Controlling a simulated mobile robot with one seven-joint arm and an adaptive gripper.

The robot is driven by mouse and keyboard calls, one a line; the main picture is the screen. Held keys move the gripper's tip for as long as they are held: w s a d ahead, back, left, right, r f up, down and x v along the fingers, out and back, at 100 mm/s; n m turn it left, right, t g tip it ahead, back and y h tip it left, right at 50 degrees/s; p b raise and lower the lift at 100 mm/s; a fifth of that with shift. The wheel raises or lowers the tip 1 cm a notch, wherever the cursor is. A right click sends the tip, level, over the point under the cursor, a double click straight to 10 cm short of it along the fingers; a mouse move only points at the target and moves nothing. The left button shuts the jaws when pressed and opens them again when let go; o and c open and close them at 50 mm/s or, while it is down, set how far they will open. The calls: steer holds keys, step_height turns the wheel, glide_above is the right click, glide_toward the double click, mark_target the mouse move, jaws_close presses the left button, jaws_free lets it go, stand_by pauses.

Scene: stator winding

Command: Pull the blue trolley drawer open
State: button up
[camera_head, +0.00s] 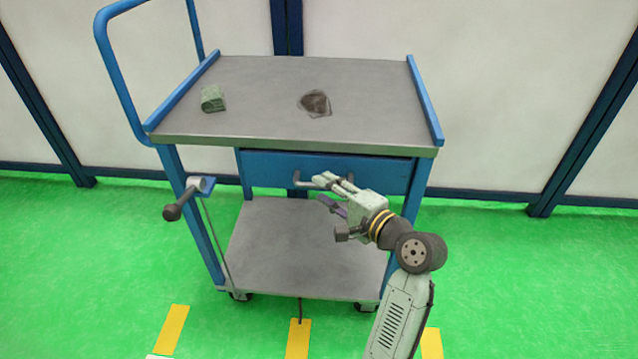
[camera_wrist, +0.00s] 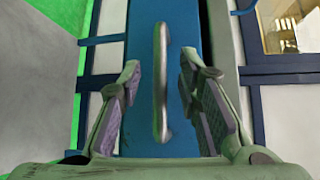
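The blue trolley drawer (camera_head: 268,168) sits under the grey top of the trolley and looks shut. Its metal bar handle (camera_head: 297,178) runs sideways across the front, partly hidden by my gripper. My gripper (camera_head: 321,191) is in front of the drawer at handle height, fingers apart. In the wrist view the handle (camera_wrist: 161,85) stands between the two open fingers, with a gap on each side. The blue drawer front (camera_wrist: 140,40) is behind it. I see no finger touching the handle.
On the trolley top (camera_head: 255,90) lie a small green block (camera_head: 212,98) and a dark lump in a clear bag (camera_head: 316,103). A crank with a dark knob (camera_head: 172,212) sticks out at the left. The lower shelf (camera_head: 290,250) is empty. Green floor is free around.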

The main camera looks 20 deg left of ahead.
steer(key=shift+x, duration=1.5)
steer(key=shift+c, duration=0.2)
jaws_close()
